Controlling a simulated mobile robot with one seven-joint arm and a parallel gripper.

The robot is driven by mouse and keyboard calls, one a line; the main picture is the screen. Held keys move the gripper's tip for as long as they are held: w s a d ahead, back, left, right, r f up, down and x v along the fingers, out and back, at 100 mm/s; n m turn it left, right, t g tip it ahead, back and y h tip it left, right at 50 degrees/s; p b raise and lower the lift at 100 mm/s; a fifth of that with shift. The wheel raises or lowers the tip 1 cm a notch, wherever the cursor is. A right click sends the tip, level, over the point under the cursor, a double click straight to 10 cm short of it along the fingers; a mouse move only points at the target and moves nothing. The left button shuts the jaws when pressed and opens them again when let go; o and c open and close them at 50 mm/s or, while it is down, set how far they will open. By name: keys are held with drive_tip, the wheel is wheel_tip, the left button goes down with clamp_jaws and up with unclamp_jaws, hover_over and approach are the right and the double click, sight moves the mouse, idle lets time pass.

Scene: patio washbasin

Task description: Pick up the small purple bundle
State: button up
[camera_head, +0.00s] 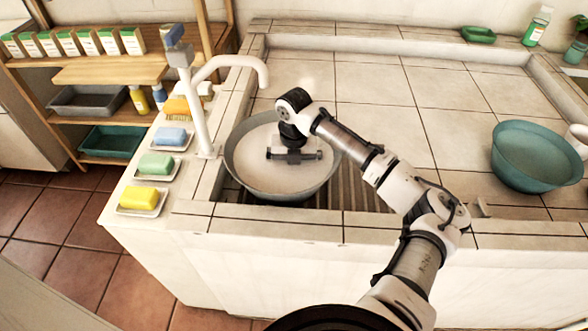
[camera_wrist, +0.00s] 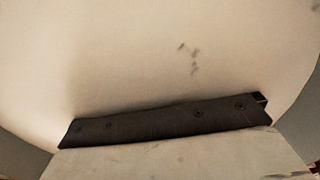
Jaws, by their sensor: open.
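I see no thing that I can clearly make out as a small purple bundle in either view. My gripper (camera_head: 294,156) points down over the round grey basin (camera_head: 247,172) under the tap, and its jaws are open. It hides part of the basin's inside in the head view. In the wrist view a dark bar of my gripper (camera_wrist: 165,122) crosses the lower part, in front of a pale, smooth surface. A few small dark specks (camera_wrist: 193,58) show on that surface; I cannot tell what they are. Nothing shows held in the jaws.
A white tap (camera_head: 202,105) stands left of the basin. Yellow (camera_head: 144,197), green (camera_head: 156,165) and blue soaps (camera_head: 171,136) lie on dishes along the left edge. A teal bowl (camera_head: 535,158) stands at the right. The tiled counter (camera_head: 380,90) behind is clear.

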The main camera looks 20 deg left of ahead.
drive_tip(key=shift+c, duration=0.3)
drive_tip(key=c, duration=1.2)
wheel_tip(320, 180, up, 10)
drive_tip(key=shift+r+b, duration=0.1)
drive_tip(key=shift+b, duration=0.9)
drive_tip(key=o, duration=0.7)
drive_tip(key=c, duration=0.4)
